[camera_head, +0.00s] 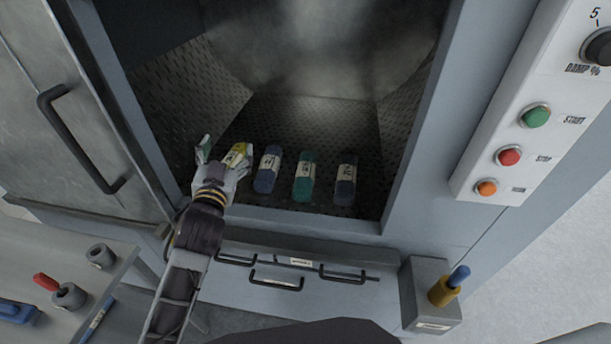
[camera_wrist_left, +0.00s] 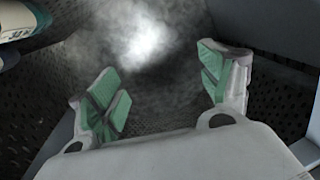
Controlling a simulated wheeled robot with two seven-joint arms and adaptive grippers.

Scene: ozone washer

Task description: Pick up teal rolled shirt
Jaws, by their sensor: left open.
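The teal rolled shirt (camera_head: 304,178) lies on the perforated floor inside the washer chamber, with a pale label band around it. It is third from the left in a row of rolls. My left gripper (camera_head: 222,151) is open at the left end of the row, to the left of the teal roll and apart from it. In the left wrist view, the green-padded fingers (camera_wrist_left: 162,90) are spread with nothing between them. A labelled roll (camera_wrist_left: 25,22) shows at that view's upper left corner; I cannot tell which one it is. My right gripper is not in view.
A blue roll (camera_head: 268,170) lies left of the teal one, and a dark navy roll (camera_head: 346,182) lies right. A yellowish roll (camera_head: 240,153) is partly hidden by my gripper. The chamber's frame (camera_head: 417,150) borders the opening. Mist hangs inside.

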